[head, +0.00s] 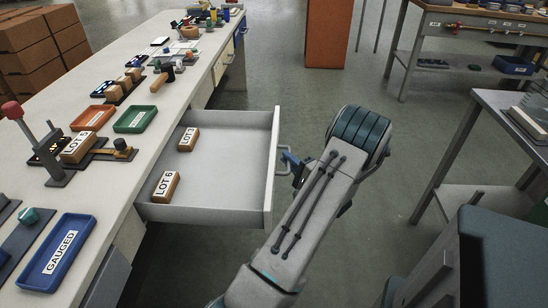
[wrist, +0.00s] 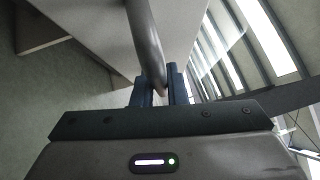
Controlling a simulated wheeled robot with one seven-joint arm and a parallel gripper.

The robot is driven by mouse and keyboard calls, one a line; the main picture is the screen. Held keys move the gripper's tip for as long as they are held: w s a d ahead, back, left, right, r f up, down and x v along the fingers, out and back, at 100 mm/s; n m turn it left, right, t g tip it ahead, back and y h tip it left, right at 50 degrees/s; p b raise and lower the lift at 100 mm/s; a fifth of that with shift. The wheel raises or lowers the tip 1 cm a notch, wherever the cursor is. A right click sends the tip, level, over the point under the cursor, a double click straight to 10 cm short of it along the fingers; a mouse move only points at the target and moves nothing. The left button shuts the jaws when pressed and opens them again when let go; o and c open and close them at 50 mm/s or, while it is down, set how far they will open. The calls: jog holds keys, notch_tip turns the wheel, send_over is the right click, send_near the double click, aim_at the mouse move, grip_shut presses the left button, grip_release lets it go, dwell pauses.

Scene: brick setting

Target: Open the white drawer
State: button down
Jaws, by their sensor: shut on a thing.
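The white drawer (head: 205,209) stands pulled well out from the long workbench in the head view. Two labelled brown blocks lie inside it, the LOT 3 block (head: 188,139) and the LOT 6 block (head: 166,186). My gripper (head: 291,165) is at the drawer's front, at the grey handle (head: 283,148). In the wrist view the two dark fingers (wrist: 160,88) are shut on the handle bar (wrist: 146,42). The far end of the handle is partly hidden by the fingers.
The workbench top (head: 150,62) holds a red tray (head: 92,118), a green tray (head: 135,119), a blue GAUGED tray (head: 57,250) and tools. A grey table (head: 507,103) stands at the right. Open floor lies beyond the drawer.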

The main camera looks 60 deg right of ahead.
jog(key=shift+s+d, duration=0.2)
jog(key=shift+s, duration=0.35)
jog(key=c, duration=1.5)
grip_release()
jog(key=shift+o, duration=0.2)
jog(key=p+v, duration=0.1)
jog(key=v, duration=1.2)
jog(key=shift+s+a+p, duration=0.2)
jog(key=shift+s+p, duration=0.1)
jog(key=shift+p, duration=0.1)
